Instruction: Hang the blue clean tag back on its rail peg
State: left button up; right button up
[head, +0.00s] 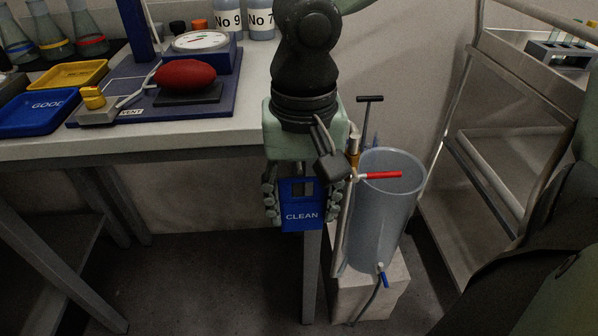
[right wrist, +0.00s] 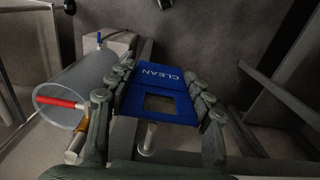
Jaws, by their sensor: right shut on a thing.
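The blue clean tag (head: 302,217) has white CLEAN lettering and a square window in its upper part. My right gripper (head: 303,199) is shut on it, with a finger on either side. The tag hangs in front of the bench's front edge, lettering upright in the head view. In the right wrist view the tag (right wrist: 150,97) sits between the fingers of the right gripper (right wrist: 160,92). A short pale metal peg (right wrist: 148,139) shows just past the window edge of the tag; I cannot tell whether they touch. The rail is not clearly seen. My left gripper is out of view.
A clear cylinder (head: 385,225) with a red-handled valve (head: 380,175) stands on a pale block right of the gripper. The bench (head: 255,105) holds a blue tray (head: 38,113), a yellow tray (head: 68,74) and a red oval object (head: 187,74). A metal cart (head: 520,150) stands right.

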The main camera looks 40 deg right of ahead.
aim_at(299, 164)
jog(key=shift+w+d+r, duration=0.1)
jog(key=shift+w+d, duration=0.1)
jog(key=shift+w, duration=0.2)
jog(key=w+d, duration=0.2)
jog(key=w, duration=0.1)
jog(key=shift+w+d+p, duration=0.15)
jog(key=shift+w+p, duration=0.15)
jog(key=shift+w+d+f, duration=0.1)
jog(key=shift+d+f, duration=0.05)
jog(key=shift+f, duration=0.15)
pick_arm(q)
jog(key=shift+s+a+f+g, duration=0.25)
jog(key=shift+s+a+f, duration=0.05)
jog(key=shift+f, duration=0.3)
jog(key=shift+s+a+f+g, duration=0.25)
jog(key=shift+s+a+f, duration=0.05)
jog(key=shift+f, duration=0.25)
pick_arm(e)
jog(key=shift+f, duration=0.35)
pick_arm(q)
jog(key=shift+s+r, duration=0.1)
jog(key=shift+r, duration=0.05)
pick_arm(e)
jog(key=shift+f, duration=0.2)
